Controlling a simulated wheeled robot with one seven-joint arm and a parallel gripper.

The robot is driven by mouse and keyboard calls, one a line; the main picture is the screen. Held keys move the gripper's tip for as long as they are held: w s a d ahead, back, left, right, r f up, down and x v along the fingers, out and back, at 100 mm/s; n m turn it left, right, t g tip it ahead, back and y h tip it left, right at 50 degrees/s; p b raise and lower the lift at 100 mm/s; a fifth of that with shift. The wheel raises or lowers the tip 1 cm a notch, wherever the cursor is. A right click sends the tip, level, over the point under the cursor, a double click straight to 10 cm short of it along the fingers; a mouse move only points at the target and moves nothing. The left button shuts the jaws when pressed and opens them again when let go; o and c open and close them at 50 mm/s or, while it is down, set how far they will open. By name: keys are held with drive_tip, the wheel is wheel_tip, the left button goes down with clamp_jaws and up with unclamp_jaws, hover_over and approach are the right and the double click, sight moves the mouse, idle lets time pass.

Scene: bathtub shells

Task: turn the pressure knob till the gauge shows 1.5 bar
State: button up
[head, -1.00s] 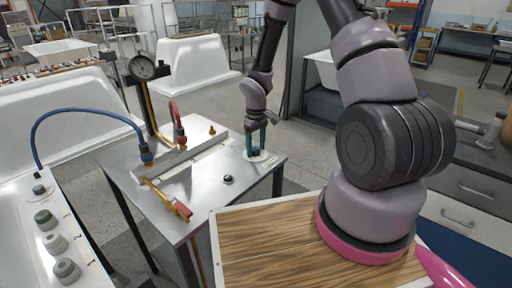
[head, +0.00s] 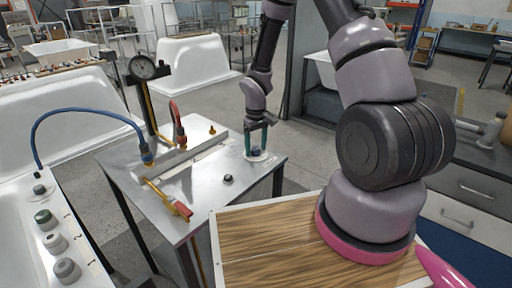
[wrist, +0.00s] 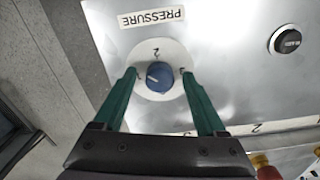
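The blue pressure knob (wrist: 160,76) sits on a white round dial plate (wrist: 158,48) with numbers, under a PRESSURE label, in the wrist view. Its white mark points to the left there. My gripper (wrist: 159,72) is open, with one green finger on each side of the knob and a visible gap to both. In the head view my gripper (head: 256,147) stands over the knob (head: 256,153) at the right end of the metal bench (head: 200,200). The round gauge (head: 143,67) stands on a post at the back left; its needle is too small to read.
A black button (head: 228,179) sits on the bench, left of the knob. A manifold with a blue hose (head: 85,112), a red hose fitting (head: 176,111) and a red-yellow lever (head: 180,208) takes up the left. White tub shells (head: 195,62) stand behind.

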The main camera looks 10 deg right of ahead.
wheel_tip(320, 180, up, 11)
idle(0.6)
wheel_tip(320, 180, up, 19)
drive_tip(key=m+t, duration=0.3)
drive_tip(key=m, duration=0.1)
hover_over(256, 149)
drive_tip(key=s+d, duration=0.5)
drive_tip(key=s, duration=0.1)
drive_tip(key=s+d+r+m+t+y, duration=0.1)
drive_tip(key=s+r+m+t, duration=0.3)
drive_tip(key=s+r, duration=0.8)
drive_tip(key=shift+s+r+m+y, duration=0.4)
drive_tip(key=shift+s+y, duration=0.1)
drive_tip(key=shift+s, duration=1.35)
drive_tip(key=shift+d, duration=0.1)
idle(1.1)
